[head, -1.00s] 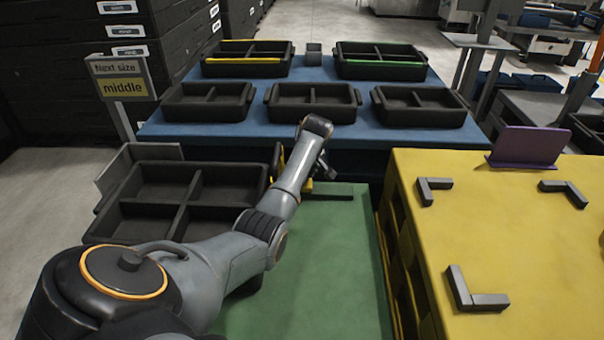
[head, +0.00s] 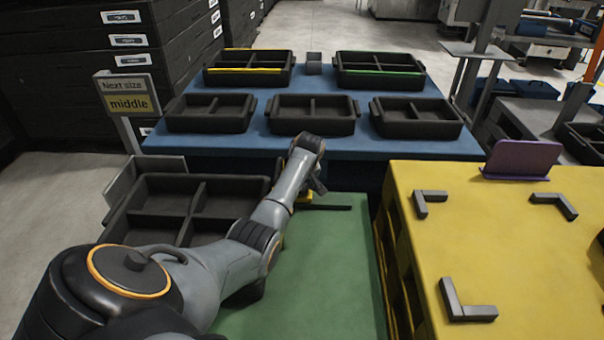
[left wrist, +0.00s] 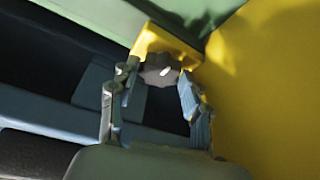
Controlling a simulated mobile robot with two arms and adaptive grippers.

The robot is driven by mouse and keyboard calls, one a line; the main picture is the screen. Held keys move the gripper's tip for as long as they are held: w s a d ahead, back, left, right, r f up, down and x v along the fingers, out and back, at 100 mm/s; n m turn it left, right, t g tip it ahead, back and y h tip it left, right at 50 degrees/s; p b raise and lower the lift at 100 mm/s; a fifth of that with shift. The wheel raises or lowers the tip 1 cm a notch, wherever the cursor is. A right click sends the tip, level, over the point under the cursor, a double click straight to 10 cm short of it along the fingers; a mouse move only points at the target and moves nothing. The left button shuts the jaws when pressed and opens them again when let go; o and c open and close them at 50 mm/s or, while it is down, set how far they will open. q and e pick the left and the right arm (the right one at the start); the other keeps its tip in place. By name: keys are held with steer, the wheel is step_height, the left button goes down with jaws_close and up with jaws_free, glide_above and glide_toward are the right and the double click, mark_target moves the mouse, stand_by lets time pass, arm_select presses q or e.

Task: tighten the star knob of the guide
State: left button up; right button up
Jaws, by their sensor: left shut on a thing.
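The star knob (left wrist: 158,72) is dark and lobed in the left wrist view. It sits against the yellow guide (left wrist: 165,43), which also shows as a small yellow piece (head: 304,198) at the far edge of the green table (head: 310,265) in the head view. My left gripper (left wrist: 156,88) has a finger on each side of the knob and is shut on it. In the head view the left gripper (head: 316,187) is small and partly hidden by my arm. My right gripper is in neither view.
A black divided tray (head: 150,235) stands left of the green table. Beyond is a blue table (head: 360,145) with several black trays. A yellow table (head: 530,250) with grey corner brackets (head: 463,309) is at the right. A sign reading "Next size middle" (head: 128,93) stands at the left.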

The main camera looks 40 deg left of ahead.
arm_select(q)
steer(key=shift+m, duration=0.4)
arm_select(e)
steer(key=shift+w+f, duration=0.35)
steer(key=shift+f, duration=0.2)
arm_select(q)
steer(key=o, duration=0.9)
steer(key=shift+c, duration=0.2)
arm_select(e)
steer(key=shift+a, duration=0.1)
arm_select(q)
steer(key=v, duration=1.2)
steer(key=shift+s, duration=0.2)
steer(key=shift+f, duration=0.15)
